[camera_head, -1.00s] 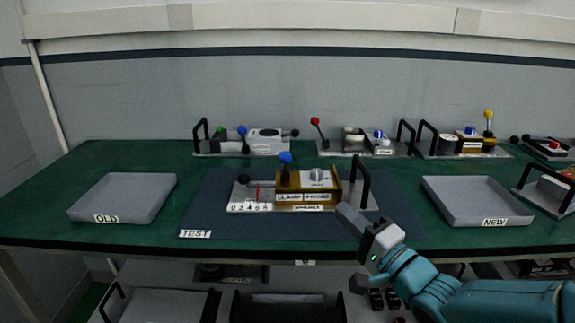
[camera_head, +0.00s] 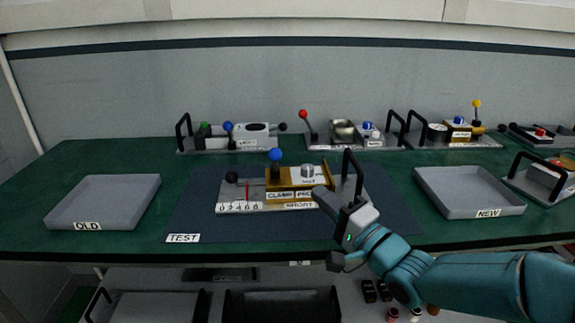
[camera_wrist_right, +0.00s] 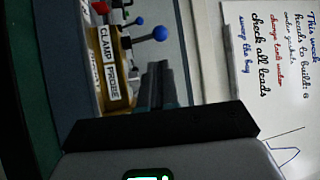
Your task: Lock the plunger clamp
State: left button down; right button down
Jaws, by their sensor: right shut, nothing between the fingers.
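The plunger clamp unit stands on the dark TEST mat (camera_head: 190,215) at the middle of the table. It has a brass block (camera_head: 285,181) labelled CLAMP and PROBE, a blue ball lever (camera_head: 275,155) standing upright, a dark ball knob (camera_head: 231,177) at its left, and a black handle (camera_head: 349,172) at its right. In the right wrist view the brass block (camera_wrist_right: 112,75) and blue ball (camera_wrist_right: 160,33) show sideways. My right gripper (camera_head: 320,193) is shut and empty, at the unit's front right near the black handle; contact cannot be told. My left gripper is not in view.
A grey OLD tray (camera_head: 104,197) stands at left and a grey NEW tray (camera_head: 468,190) at right, both empty. Several other fixtures with handles line the back, including one with a red ball lever (camera_head: 303,115). The table front edge is close below my right arm.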

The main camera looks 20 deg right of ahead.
aim_at(280, 158)
jog(key=p+x, duration=0.1)
jog(key=x, duration=1)
jog(key=shift+w+a, duration=0.1)
jog(key=shift+w, duration=0.15)
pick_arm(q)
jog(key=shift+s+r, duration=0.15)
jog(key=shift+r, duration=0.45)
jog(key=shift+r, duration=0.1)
pick_arm(e)
jog(key=shift+r, duration=0.1)
